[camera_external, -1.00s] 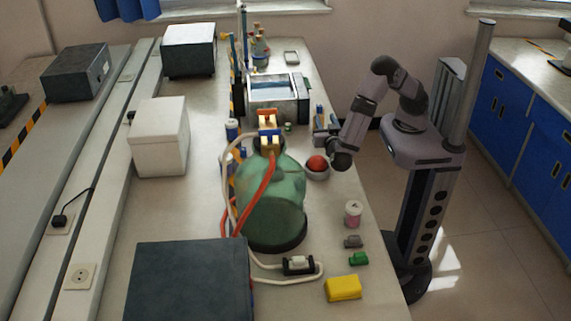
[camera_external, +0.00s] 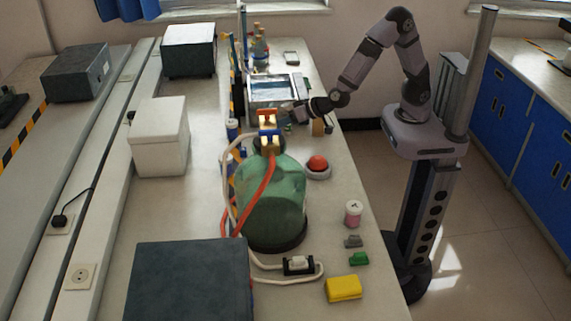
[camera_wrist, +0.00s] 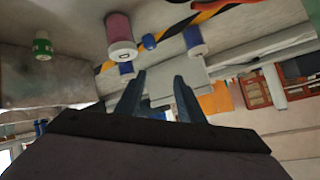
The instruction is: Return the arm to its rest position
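My arm reaches left from my grey column over the bench, with the upper links raised and the forearm sloping down. My gripper (camera_external: 286,115) is above the bench, behind the green glass bottle (camera_external: 272,195) and in front of the box with the pale blue panel (camera_external: 273,88). In the wrist view my gripper (camera_wrist: 159,76) shows two dark fingers standing apart, with nothing visible between them. The red dome in a pale round base (camera_external: 318,166) stands on the bench to the right of the bottle, clear of my gripper.
A pink-and-white jar (camera_external: 353,213), a grey block (camera_external: 353,241), a green block (camera_external: 358,258) and a yellow block (camera_external: 343,288) lie along the bench's right side. A white box (camera_external: 158,136) and a dark box (camera_external: 190,280) stand left. The wrist view shows a pink spool-like cylinder (camera_wrist: 120,33).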

